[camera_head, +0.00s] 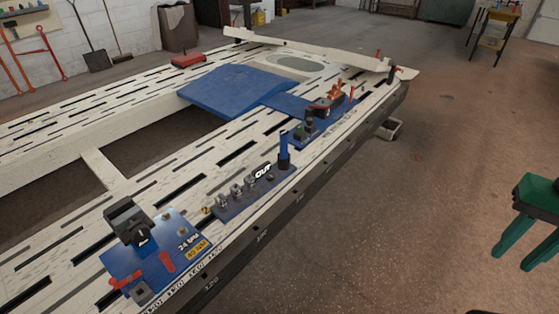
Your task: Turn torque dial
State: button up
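A blue panel (186,243) lies on the near end of the white slotted bench. Its labels seem to read 24 Nm and 60 Nm, though the print is small. A black knob-like part (142,238) with a white mark stands at its upper left and looks like the torque dial. A dark grey block (124,214) sits right behind the knob. Red pieces (167,262) lie at the panel's lower middle and left. The dial's exact setting is too small to tell. My gripper is not in view.
A dark panel (232,208) with metal fittings, an OUT label and an upright blue cylinder (284,149) lies further along the white bench (50,237). Another blue panel (296,137) with red and black parts is beyond. A green stool (530,225) stands right; floor between is clear.

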aim_at(270, 176)
jog(key=u, duration=0.45)
jog(key=i, duration=1.25)
jog(key=u, duration=0.7)
